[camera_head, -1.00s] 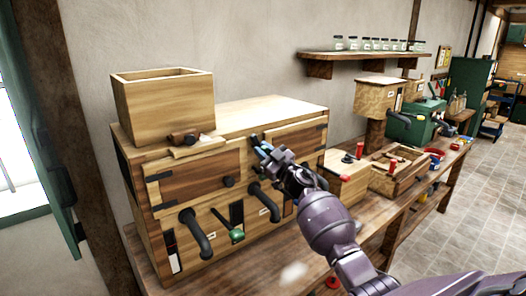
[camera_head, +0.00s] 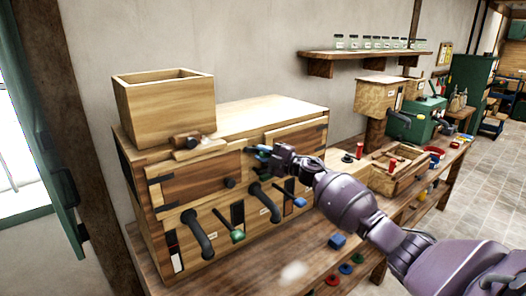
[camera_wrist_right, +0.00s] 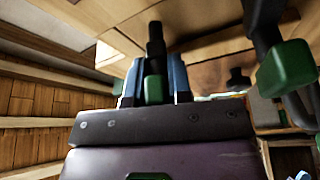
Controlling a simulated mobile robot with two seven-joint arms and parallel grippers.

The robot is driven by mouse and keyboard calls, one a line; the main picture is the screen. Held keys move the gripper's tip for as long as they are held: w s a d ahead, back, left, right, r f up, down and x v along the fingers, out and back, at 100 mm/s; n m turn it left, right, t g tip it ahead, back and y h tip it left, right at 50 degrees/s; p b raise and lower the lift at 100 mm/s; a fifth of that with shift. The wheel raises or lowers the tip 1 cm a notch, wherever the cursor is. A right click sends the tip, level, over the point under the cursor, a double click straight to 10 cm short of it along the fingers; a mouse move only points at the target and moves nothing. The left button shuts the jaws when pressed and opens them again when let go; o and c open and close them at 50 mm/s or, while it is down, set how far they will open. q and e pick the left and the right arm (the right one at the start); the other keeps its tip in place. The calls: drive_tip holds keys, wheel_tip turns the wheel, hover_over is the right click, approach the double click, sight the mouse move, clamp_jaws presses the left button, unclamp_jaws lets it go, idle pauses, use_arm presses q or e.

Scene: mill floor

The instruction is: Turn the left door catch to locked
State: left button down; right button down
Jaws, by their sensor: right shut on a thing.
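The wooden cabinet (camera_head: 290,107) stands on the bench with a left door (camera_head: 200,182) and a right door (camera_head: 297,141), both looking closed. My right gripper (camera_head: 259,150) is at the upper front, near the inner edge of the left door. In the right wrist view, its blue fingers (camera_wrist_right: 154,85) are shut on a dark lever with a green end (camera_wrist_right: 154,88), which looks like the left door catch. In the head view the gripper mostly hides the catch, so its angle is unclear. My left gripper is not in view.
Below the doors are dark curved handles (camera_head: 197,235), a green-knobbed lever (camera_head: 237,236) and a blue-ended lever (camera_head: 300,201). An open wooden box (camera_head: 165,108) stands on top. An open tray (camera_head: 396,180) is further right.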

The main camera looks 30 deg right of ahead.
drive_tip(key=shift+f+n+g, duration=0.1)
drive_tip(key=shift+n+g, duration=0.6)
drive_tip(key=shift+n, duration=1)
drive_tip(key=c, duration=1.1)
unclamp_jaws()
drive_tip(key=b+v, duration=0.1)
drive_tip(key=v, duration=0.9)
drive_tip(key=shift+s+b, duration=0.3)
drive_tip(key=shift+s, duration=0.15)
drive_tip(key=shift+d+h, duration=0.1)
drive_tip(key=shift+h, duration=0.3)
